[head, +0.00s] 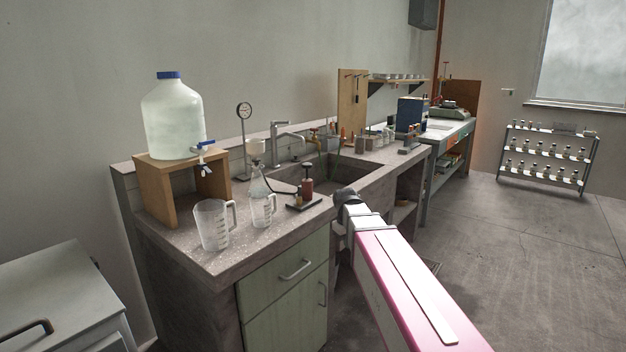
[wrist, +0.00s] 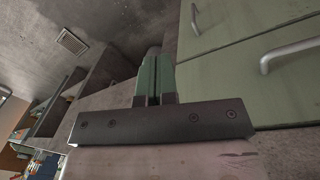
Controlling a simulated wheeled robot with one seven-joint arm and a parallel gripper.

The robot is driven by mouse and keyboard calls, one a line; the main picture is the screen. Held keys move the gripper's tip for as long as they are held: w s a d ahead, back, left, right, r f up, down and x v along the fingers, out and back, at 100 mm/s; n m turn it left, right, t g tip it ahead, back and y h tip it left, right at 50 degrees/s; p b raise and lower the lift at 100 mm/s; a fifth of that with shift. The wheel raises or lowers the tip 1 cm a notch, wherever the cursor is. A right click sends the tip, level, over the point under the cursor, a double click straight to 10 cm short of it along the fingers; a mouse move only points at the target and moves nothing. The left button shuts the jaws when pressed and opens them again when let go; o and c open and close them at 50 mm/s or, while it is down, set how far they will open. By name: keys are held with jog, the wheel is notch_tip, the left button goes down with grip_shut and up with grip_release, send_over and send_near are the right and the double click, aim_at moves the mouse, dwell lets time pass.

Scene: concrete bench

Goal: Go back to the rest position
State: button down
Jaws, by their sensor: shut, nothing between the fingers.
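My gripper shows in the wrist view (wrist: 153,80), its two greenish fingers together with nothing between them. Beyond the fingers are the grey bench side and the green cabinet front (wrist: 240,65), seen at a tilt. In the head view my pink and white arm reaches forward from the lower right to the front of the concrete bench (head: 180,245). The gripper itself is hidden there behind the arm. I cannot tell from these views how far the gripper is from the cabinet.
On the bench stand a large water jug (head: 172,120) on a wooden stand (head: 165,185), a clear measuring jug (head: 211,225), a smaller jug (head: 262,208) and a sink (head: 325,175). A white cabinet (head: 60,295) is at lower left. Open floor (head: 500,260) lies right of the arm.

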jog(key=s+d+f+m, duration=0.2)
jog(key=s+d+f, duration=0.1)
jog(key=s+f, duration=0.4)
jog(key=s+d+f+m+g+y, duration=0.1)
jog(key=s+d+f+m, duration=0.2)
jog(key=s+f, duration=0.5)
jog(key=shift+s+d+f+m, duration=0.3)
jog(key=shift+s+d, duration=0.15)
jog(key=shift+d, duration=0.1)
